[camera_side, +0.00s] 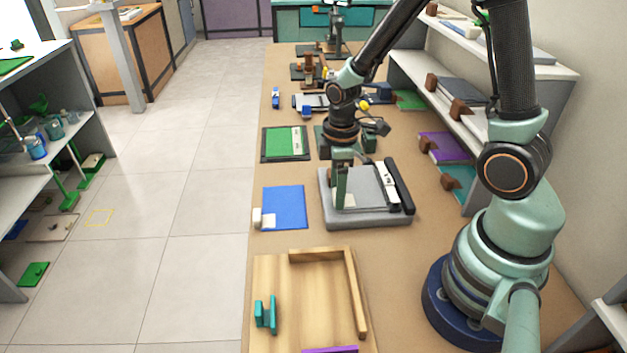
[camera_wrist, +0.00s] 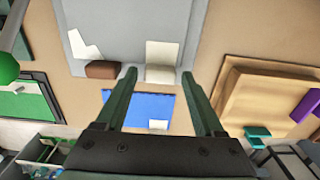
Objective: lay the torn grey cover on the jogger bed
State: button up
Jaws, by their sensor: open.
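A grey sheet, which looks like the torn grey cover (camera_side: 371,186), lies on a grey flatbed machine (camera_side: 345,219) with a black bar along its right side. In the wrist view the grey sheet (camera_wrist: 140,18) has an irregular white patch and a brown tab (camera_wrist: 101,69) at its edge. The wooden tray with raised sides, probably the jogger bed (camera_side: 300,285), is nearer the camera.
A blue sheet (camera_side: 284,206) with a white block lies left of the machine. A green board (camera_side: 285,144) is behind it. Teal pieces (camera_side: 266,314) and a purple strip (camera_side: 330,350) are at the tray. Shelves with covers (camera_side: 440,95) stand along the right wall.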

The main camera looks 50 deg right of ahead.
jog(key=c, duration=1)
notch_tip(320, 180, up, 7)
jog(key=shift+r, duration=0.1)
